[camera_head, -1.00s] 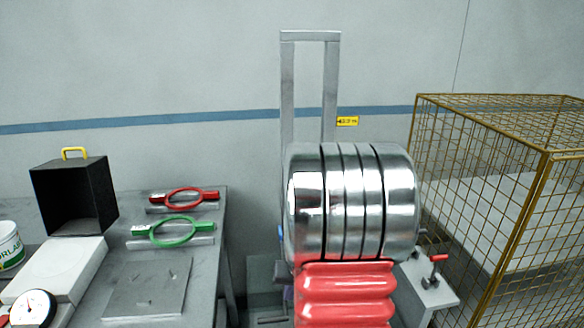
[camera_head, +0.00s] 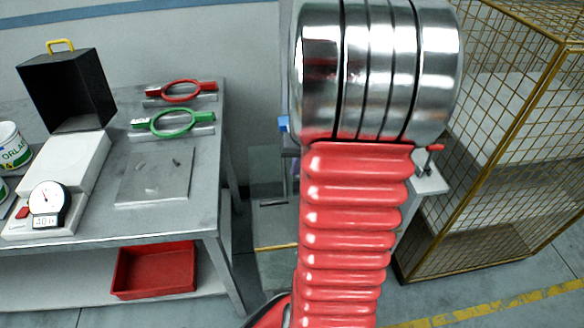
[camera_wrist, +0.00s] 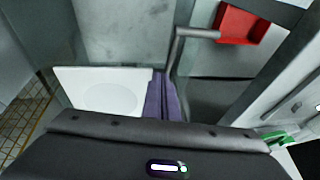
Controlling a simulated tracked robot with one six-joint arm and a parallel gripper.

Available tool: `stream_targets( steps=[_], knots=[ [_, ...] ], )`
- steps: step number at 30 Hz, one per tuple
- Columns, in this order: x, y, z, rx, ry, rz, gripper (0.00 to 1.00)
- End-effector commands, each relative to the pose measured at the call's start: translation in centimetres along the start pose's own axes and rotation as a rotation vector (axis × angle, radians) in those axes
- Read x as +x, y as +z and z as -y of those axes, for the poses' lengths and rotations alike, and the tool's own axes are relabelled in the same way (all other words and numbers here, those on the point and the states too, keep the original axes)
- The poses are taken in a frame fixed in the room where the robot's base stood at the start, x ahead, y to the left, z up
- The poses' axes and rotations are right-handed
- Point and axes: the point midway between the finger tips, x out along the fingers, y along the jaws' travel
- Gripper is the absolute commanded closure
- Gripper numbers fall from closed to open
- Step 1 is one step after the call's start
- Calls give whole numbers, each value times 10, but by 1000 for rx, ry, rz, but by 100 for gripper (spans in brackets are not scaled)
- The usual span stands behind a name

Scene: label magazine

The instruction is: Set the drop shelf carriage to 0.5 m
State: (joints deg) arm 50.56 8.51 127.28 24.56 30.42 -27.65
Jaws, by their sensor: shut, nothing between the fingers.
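In the head view my arm hides most of the grey upright frame (camera_head: 285,70) of the drop shelf. A white shelf plate (camera_head: 430,185) with a small red-handled clamp (camera_head: 430,160) shows just right of my arm. In the wrist view a white plate (camera_wrist: 80,80) with a round mark, probably the same shelf, lies left of my gripper (camera_wrist: 161,92). The purple fingers are together and empty. A bent grey bar (camera_wrist: 178,50) rises close to their right side; I cannot tell whether they touch it. No scale or height reading is legible.
A grey bench (camera_head: 205,185) at left holds a black box (camera_head: 70,90), a dial gauge (camera_head: 47,200), red and green ring tools and a flat plate. A red bin (camera_head: 155,270) sits on its lower shelf. A yellow wire cage (camera_head: 480,170) stands close at right.

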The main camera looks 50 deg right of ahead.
Motion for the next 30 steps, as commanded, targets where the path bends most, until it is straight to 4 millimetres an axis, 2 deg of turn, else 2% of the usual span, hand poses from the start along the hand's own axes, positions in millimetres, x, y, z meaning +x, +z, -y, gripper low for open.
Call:
stream_targets(
  steps=[12, 18, 30],
  knots=[
    [-59, -1, 1, -2, 0, -3, 100],
    [-80, 0, 1, -3, 0, -2, 100],
    [-85, 0, 3, -4, -1, 2, 100]
  ],
)
